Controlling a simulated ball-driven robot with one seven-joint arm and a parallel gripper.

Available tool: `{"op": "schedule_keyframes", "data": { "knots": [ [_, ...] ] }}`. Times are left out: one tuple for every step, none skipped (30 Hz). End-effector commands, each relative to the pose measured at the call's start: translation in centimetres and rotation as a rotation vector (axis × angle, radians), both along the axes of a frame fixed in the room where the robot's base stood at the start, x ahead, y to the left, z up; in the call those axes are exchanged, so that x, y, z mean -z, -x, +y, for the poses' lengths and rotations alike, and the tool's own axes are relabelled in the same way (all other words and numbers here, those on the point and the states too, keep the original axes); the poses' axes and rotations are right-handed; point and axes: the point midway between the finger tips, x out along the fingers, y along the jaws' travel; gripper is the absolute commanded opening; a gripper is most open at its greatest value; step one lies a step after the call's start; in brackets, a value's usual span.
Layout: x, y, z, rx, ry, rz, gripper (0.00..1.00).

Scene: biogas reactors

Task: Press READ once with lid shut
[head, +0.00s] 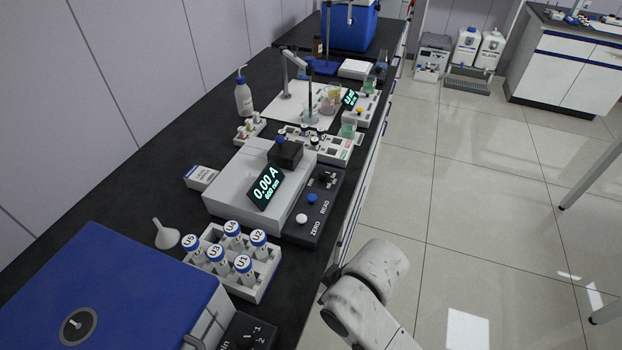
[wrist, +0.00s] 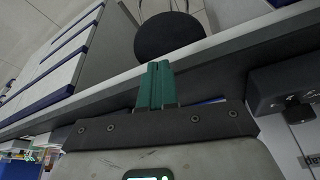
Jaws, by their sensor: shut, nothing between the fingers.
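The photometer (head: 235,187) is a pale grey box on the black bench. Its display (head: 265,187) reads 0.00 A, 600 nm. The dark lid (head: 285,155) with a blue knob on top sits down on the box and looks shut. On the dark front panel (head: 320,185), the READ button (head: 312,198) is blue and the ZERO button (head: 301,218) is white. My gripper (wrist: 155,86) shows in the wrist view with its green fingers together and nothing between them. In the head view my arm is at the bench's front edge, below the panel; the fingertips are not visible there.
A rack (head: 262,280) of labelled blue-capped tubes stands in front of the photometer. A blue-lidded machine (head: 130,290) fills the near left. A funnel (head: 166,235) and small box (head: 200,177) lie behind. A dark round stool seat (wrist: 170,35) shows in the wrist view.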

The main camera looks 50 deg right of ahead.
Motion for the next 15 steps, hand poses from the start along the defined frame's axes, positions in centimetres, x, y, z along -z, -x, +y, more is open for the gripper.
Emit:
{"op": "schedule_keyframes", "data": {
  "knots": [
    [-2.8,-1.4,-0.1,-0.013,-0.002,-0.040,0.00],
    [-3.8,-2.2,-0.1,-0.026,-0.002,-0.062,0.00],
    [-5.1,-3.4,-0.1,-0.047,-0.002,-0.094,0.00],
    [-6.1,-4.3,-0.2,-0.063,-0.001,-0.120,0.00],
    [-6.9,-5.2,-0.4,-0.082,0.003,-0.144,0.00],
    [-8.1,-6.5,-0.7,-0.113,0.009,-0.179,0.00],
    [-8.7,-7.5,-1.1,-0.137,0.017,-0.204,0.00],
    [-9.3,-8.4,-1.4,-0.162,0.025,-0.227,0.00],
    [-9.8,-9.5,-2.0,-0.196,0.040,-0.253,0.00],
    [-10.1,-10.2,-2.5,-0.220,0.050,-0.272,0.00],
    [-10.5,-10.9,-2.9,-0.244,0.063,-0.289,0.00],
    [-10.9,-11.7,-3.6,-0.278,0.080,-0.310,0.00],
    [-11.2,-12.3,-4.2,-0.302,0.095,-0.324,0.00],
    [-11.5,-12.9,-4.8,-0.326,0.111,-0.338,0.00],
    [-11.9,-13.6,-5.7,-0.357,0.133,-0.356,0.00]
  ]
}}
